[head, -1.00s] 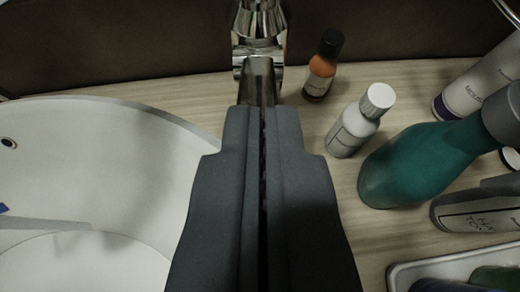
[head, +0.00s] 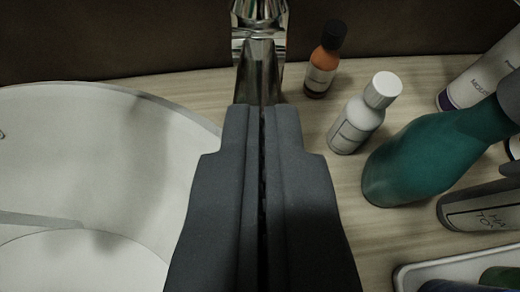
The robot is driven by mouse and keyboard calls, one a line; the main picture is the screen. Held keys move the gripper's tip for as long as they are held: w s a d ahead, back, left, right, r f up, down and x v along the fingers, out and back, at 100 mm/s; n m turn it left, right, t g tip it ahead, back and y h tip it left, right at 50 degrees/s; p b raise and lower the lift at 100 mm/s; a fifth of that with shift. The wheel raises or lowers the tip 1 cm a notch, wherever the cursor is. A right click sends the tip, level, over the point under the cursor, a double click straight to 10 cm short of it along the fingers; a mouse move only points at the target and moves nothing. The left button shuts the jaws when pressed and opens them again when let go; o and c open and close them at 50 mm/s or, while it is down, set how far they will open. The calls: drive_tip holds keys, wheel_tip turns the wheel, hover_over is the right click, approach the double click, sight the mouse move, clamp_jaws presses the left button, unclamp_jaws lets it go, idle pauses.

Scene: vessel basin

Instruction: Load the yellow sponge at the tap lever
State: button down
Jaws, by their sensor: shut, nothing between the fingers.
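My gripper (head: 262,108) is shut with nothing between its fingers, pointing away toward the tap. The chrome tap (head: 259,60) stands at the back of the counter, straight beyond the fingertips. Its lower part is partly hidden behind the fingers, and I cannot tell whether they touch it. The lever cannot be clearly told apart from the tap body. No yellow sponge shows in this view.
A white basin (head: 90,130) fills the left. On the wooden counter to the right stand an orange bottle (head: 322,72), a white bottle (head: 355,125), a teal bottle (head: 420,160) and other bottles. A white tray (head: 420,268) is at lower right. A dark wall closes the back.

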drive_tip(key=shift+s+f+t+b, duration=0.3)
drive_tip(key=shift+f+b, duration=0.45)
drive_tip(key=shift+b, duration=1.05)
drive_tip(key=shift+r, duration=0.25)
